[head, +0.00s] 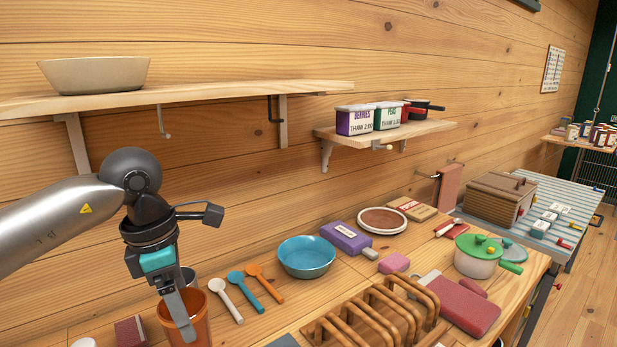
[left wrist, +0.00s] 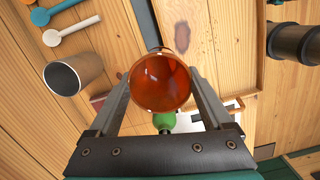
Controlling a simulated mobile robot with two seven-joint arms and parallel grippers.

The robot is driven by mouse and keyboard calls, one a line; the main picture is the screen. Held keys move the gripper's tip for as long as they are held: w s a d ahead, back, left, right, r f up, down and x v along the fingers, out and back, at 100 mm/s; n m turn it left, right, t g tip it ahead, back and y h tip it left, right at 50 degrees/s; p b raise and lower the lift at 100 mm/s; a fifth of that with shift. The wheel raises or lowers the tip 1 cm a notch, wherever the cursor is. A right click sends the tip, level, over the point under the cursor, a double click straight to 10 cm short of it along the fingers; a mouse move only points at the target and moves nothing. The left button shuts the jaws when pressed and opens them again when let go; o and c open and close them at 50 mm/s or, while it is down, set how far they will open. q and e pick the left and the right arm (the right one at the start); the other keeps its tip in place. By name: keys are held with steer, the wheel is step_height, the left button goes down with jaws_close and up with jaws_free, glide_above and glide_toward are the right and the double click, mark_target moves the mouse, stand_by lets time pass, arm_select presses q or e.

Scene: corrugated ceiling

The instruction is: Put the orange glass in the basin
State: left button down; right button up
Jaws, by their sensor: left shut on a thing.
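The orange glass (head: 200,325) is at the lower left of the head view, beside the spoons. My left gripper (head: 180,315) reaches down to it and is shut on it. In the left wrist view the orange glass (left wrist: 160,84) shows its open mouth between the two fingers of my left gripper (left wrist: 160,95). I cannot tell whether its base touches the table. A blue round basin (head: 306,262) stands on the table to the right of the glass, past the spoons, and looks empty. My right gripper is not in view.
White, blue and orange spoons (head: 264,283) lie between glass and basin. A grey cup (left wrist: 75,75) stands close to the glass. A wooden rack (head: 385,318) is in front of the basin, and a purple box (head: 346,238) is behind it. A shelf (head: 200,97) overhangs the left side.

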arm_select(q)
steer(key=m, duration=0.2)
steer(key=s+f+m, duration=0.1)
steer(key=m, duration=0.1)
steer(key=s+d+m, duration=0.1)
steer(key=shift+f+m+g+b, duration=0.3)
steer(key=shift+f+m, duration=0.1)
steer(key=s+d+f+m+g+y+b, duration=0.1)
steer(key=s+f+m, duration=0.3)
steer(key=m, duration=1.3)
steer(key=s+d, duration=0.1)
steer(key=s, duration=0.2)
steer(key=shift+d+f+b, duration=0.15)
steer(key=shift+f+b, duration=0.15)
steer(key=shift+f, duration=0.1)
steer(key=shift+s, duration=0.1)
